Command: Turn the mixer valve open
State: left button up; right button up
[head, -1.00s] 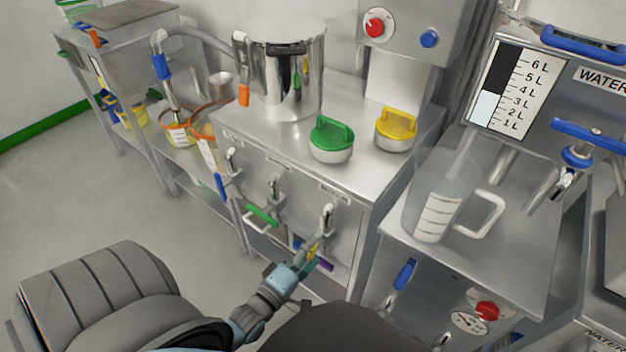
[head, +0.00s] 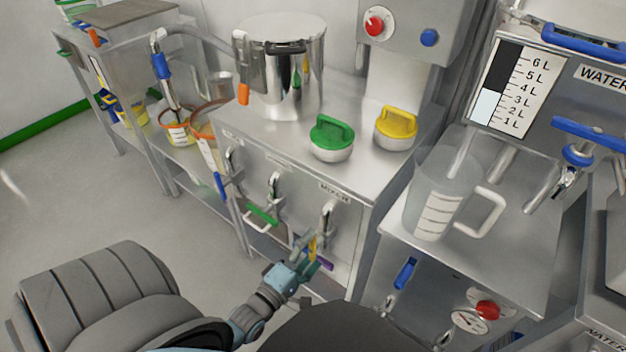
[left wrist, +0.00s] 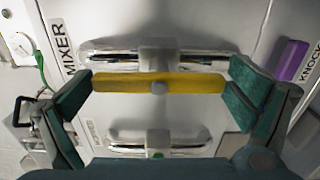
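The mixer valve's yellow handle (head: 312,249) is low on the steel cabinet front, below the mixer label (head: 334,191). In the left wrist view the yellow handle (left wrist: 158,84) lies across the picture, beside the word MIXER (left wrist: 62,47). My left gripper (head: 306,264) is at this handle. In the left wrist view its green-padded fingers (left wrist: 160,98) are spread wide, one at each end of the handle. I cannot tell whether the pads touch it. My right gripper is not in view.
A purple handle (head: 322,264) is close to the right of my left gripper; it also shows in the left wrist view (left wrist: 290,60). A green valve handle (head: 262,215) is to the left. A clear jug (head: 440,200) stands on the right-hand table.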

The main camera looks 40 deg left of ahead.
pick_arm(q)
jog(key=s, duration=1.2)
jog(key=shift+d, duration=0.15)
